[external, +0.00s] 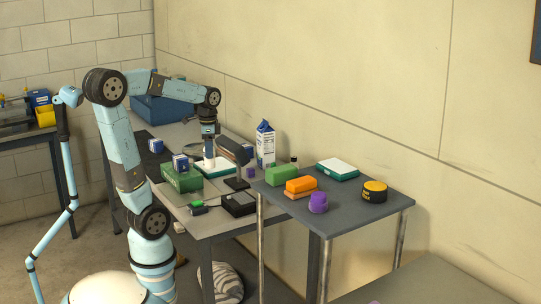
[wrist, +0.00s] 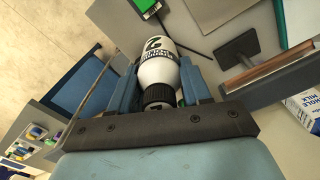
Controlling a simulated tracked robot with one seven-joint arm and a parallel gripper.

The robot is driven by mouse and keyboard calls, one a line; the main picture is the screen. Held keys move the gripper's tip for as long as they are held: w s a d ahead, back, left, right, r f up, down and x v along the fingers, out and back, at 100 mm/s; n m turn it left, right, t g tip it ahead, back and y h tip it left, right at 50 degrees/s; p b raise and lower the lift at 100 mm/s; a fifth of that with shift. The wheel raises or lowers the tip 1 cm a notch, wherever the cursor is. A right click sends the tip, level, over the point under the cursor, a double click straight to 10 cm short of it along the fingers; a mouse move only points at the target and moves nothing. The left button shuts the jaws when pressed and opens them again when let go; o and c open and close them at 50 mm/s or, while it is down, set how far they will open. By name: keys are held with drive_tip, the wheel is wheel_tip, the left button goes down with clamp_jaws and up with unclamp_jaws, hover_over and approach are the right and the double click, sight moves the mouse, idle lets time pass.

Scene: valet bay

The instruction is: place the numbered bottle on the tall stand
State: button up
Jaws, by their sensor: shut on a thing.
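The numbered bottle (wrist: 158,68) is white with a black cap and a dark "2" in the wrist view. My gripper (wrist: 162,75) is shut around it, with a blue finger on each side. In the external view my gripper (external: 209,143) points down over the back table, and the white bottle (external: 209,156) shows below it. The bottle is just above or on a white-and-teal block; I cannot tell which. A dark stand (external: 235,153) with a slanted top is close to its right. It also shows in the wrist view (wrist: 237,55). I cannot tell whether this is the tall stand.
A milk carton (external: 265,146) stands behind the dark stand. A green box (external: 181,180) and a black device (external: 238,204) are on the near side. The grey front table (external: 345,208) holds green and orange blocks, a purple piece and a black-yellow puck, with bare surface between.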

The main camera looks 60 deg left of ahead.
drive_tip(key=w+d+r+m, duration=0.4)
drive_tip(key=w+d, duration=0.4)
drive_tip(key=d, duration=0.3)
drive_tip(key=w+d+r+m, duration=0.45)
drive_tip(key=w+d, duration=0.35)
drive_tip(key=d, duration=0.2)
drive_tip(key=s+d+r+m, duration=0.1)
drive_tip(key=d+r+m, duration=0.15)
drive_tip(key=d, duration=1.15)
drive_tip(key=s+d+r+m, duration=0.1)
drive_tip(key=d+r+m, duration=0.15)
drive_tip(key=d, duration=1.15)
drive_tip(key=shift+m, duration=0.45)
drive_tip(key=shift+w+d+f, duration=1.2)
drive_tip(key=shift+w+f, duration=0.8)
drive_tip(key=shift+f, duration=0.25)
drive_tip(key=shift+w+d+f, duration=1.25)
drive_tip(key=shift+w+f, duration=0.75)
drive_tip(key=shift+f, duration=0.2)
drive_tip(key=shift+w+d+f, duration=1.2)
drive_tip(key=shift+w+f, duration=0.8)
drive_tip(key=shift+f, duration=0.25)
